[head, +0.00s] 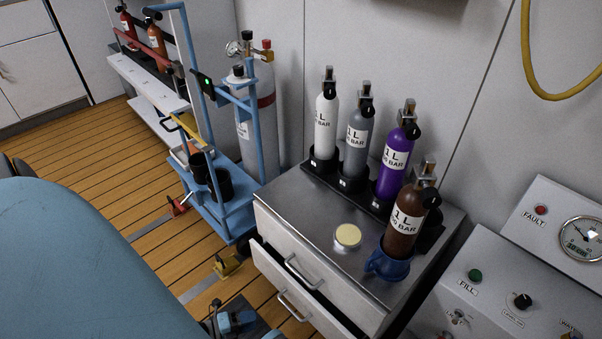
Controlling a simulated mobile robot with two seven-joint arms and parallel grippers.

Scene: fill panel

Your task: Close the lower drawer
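The lower drawer (272,272) is in the metal-topped cabinet at bottom centre. Its front stands out from the cabinet, with a dark gap behind its top edge, so it is partly open. Its bar handle (291,306) shows near the bottom edge. The upper drawer (283,238) above it looks closed and has its own handle (303,272). My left gripper (236,321) seems to be the dark and blue part at the bottom edge, left of the lower drawer and apart from it. Its fingers cannot be made out. My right gripper is not in view.
Several gas bottles, a blue cup (388,265) and a pale round lid (348,235) stand on the cabinet top (300,205). A blue trolley (237,215) stands left of the cabinet. A control panel (505,290) is at right. Wooden floor (110,160) shows between.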

